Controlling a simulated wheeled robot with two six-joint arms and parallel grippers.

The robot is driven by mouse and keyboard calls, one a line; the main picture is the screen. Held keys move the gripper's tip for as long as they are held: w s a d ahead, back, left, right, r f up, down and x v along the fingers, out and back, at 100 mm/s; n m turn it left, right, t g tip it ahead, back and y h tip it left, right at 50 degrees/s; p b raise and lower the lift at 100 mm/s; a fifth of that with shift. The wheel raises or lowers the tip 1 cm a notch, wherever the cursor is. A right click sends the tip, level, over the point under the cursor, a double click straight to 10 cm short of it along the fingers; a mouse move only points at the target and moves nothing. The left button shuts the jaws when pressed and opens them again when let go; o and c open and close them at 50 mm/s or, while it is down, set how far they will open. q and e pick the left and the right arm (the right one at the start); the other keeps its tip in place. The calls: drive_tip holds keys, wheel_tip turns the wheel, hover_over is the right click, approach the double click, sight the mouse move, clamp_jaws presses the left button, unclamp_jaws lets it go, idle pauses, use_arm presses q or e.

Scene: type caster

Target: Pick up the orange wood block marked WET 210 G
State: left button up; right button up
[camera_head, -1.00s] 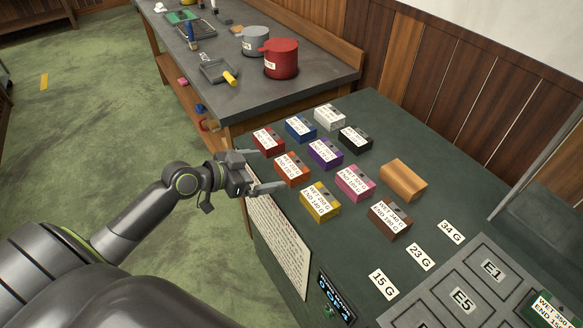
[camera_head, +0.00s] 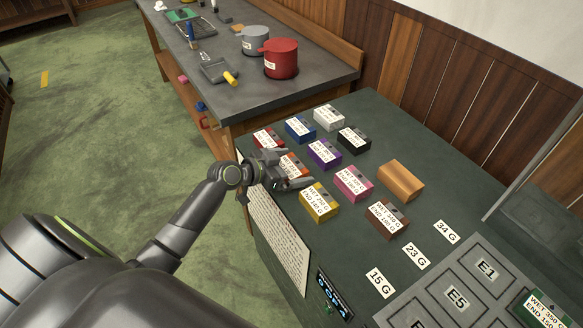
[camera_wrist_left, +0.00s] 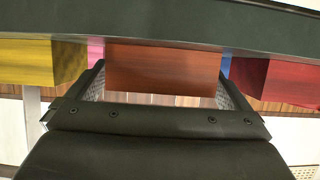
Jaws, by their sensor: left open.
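The orange block (camera_head: 294,162) stands on the dark green table near its left edge, its white label partly covered by my gripper. My left gripper (camera_head: 290,168) is open at the block's left side, with one finger toward the red block and the other toward the yellow block. In the left wrist view the orange block (camera_wrist_left: 165,70) shows between the two fingers (camera_wrist_left: 162,88). I cannot tell whether either finger touches it. My right gripper is not in view.
A red block (camera_head: 267,138) and a yellow block (camera_head: 319,201) stand close on either side. Purple (camera_head: 324,153) and pink (camera_head: 353,183) blocks stand beyond. A grey tray (camera_head: 455,297) is at front right.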

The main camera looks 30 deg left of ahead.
use_arm(q)
drive_tip(key=c, duration=1.1)
